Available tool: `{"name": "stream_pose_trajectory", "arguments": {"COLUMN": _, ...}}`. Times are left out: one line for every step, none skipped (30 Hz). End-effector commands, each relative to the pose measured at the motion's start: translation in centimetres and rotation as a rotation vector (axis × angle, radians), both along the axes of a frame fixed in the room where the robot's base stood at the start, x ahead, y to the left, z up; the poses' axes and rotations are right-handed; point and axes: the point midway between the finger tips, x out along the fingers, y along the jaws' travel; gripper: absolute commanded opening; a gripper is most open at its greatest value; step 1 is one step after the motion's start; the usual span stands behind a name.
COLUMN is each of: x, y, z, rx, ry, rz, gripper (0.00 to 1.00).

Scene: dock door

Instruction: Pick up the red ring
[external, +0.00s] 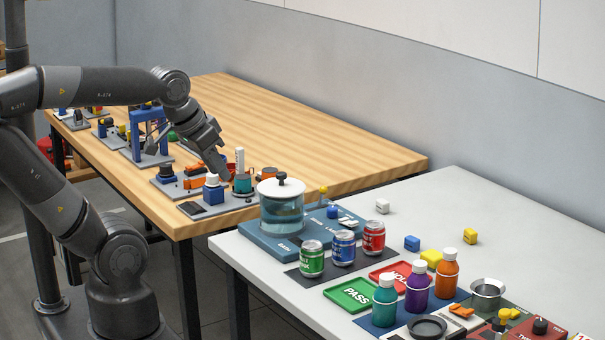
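A small patch of red (230,167) shows just behind the end of my gripper, on the wooden table. It may be the red ring, but it is mostly hidden and too small to be sure. My gripper (224,175) points down beside a white post (240,160) with a teal ring-like piece (243,185) low around it. The fingertips are close to the post and the teal piece. I cannot tell whether they touch anything or whether the fingers are open or shut.
The wooden table (320,140) is clear toward the back right. A lidded glass pot (282,207), cans and bottles stand on the white table (480,205).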

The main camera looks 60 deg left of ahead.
Motion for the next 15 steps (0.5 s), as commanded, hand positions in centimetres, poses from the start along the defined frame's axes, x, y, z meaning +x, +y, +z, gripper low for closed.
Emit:
{"name": "stream_pose_trajectory", "arguments": {"x": 0.2, "y": 0.1, "z": 0.1, "rx": -0.003, "ry": 0.001, "rz": 0.008, "gripper": 0.3}}
{"name": "stream_pose_trajectory", "arguments": {"x": 0.4, "y": 0.1, "z": 0.3, "rx": -0.007, "ry": 0.003, "rz": 0.018, "gripper": 0.3}}
{"name": "stream_pose_trajectory", "arguments": {"x": 0.8, "y": 0.3, "z": 0.6, "rx": -0.015, "ry": 0.007, "rz": 0.036, "gripper": 0.3}}
{"name": "stream_pose_trajectory", "arguments": {"x": 1.2, "y": 0.5, "z": 0.9, "rx": -0.024, "ry": 0.012, "rz": 0.057, "gripper": 0.3}}
{"name": "stream_pose_trajectory", "arguments": {"x": 1.7, "y": 0.7, "z": 1.3, "rx": -0.034, "ry": 0.016, "rz": 0.08, "gripper": 0.3}}
{"name": "stream_pose_trajectory", "arguments": {"x": 2.5, "y": 1.0, "z": 1.8, "rx": -0.05, "ry": 0.025, "rz": 0.122, "gripper": 0.3}}
{"name": "stream_pose_trajectory", "arguments": {"x": 3.2, "y": 1.3, "z": 2.3, "rx": -0.066, "ry": 0.032, "rz": 0.159, "gripper": 0.3}}
{"name": "stream_pose_trajectory", "arguments": {"x": 4.0, "y": 1.7, "z": 2.8, "rx": -0.082, "ry": 0.038, "rz": 0.198, "gripper": 0.3}}
{"name": "stream_pose_trajectory", "arguments": {"x": 5.1, "y": 2.3, "z": 3.5, "rx": -0.104, "ry": 0.048, "rz": 0.254, "gripper": 0.3}}
{"name": "stream_pose_trajectory", "arguments": {"x": 6.0, "y": 2.8, "z": 4.0, "rx": -0.122, "ry": 0.056, "rz": 0.299, "gripper": 0.3}}
{"name": "stream_pose_trajectory", "arguments": {"x": 6.9, "y": 3.3, "z": 4.5, "rx": -0.14, "ry": 0.062, "rz": 0.344, "gripper": 0.3}}
{"name": "stream_pose_trajectory", "arguments": {"x": 8.1, "y": 4.0, "z": 5.0, "rx": -0.163, "ry": 0.072, "rz": 0.404, "gripper": 0.3}}
{"name": "stream_pose_trajectory", "arguments": {"x": 9.0, "y": 4.5, "z": 5.4, "rx": -0.179, "ry": 0.079, "rz": 0.45, "gripper": 0.3}}
{"name": "stream_pose_trajectory", "arguments": {"x": 9.9, "y": 5.1, "z": 5.8, "rx": -0.196, "ry": 0.084, "rz": 0.494, "gripper": 0.3}}
{"name": "stream_pose_trajectory", "arguments": {"x": 11.1, "y": 5.9, "z": 6.3, "rx": -0.218, "ry": 0.093, "rz": 0.554, "gripper": 0.3}}
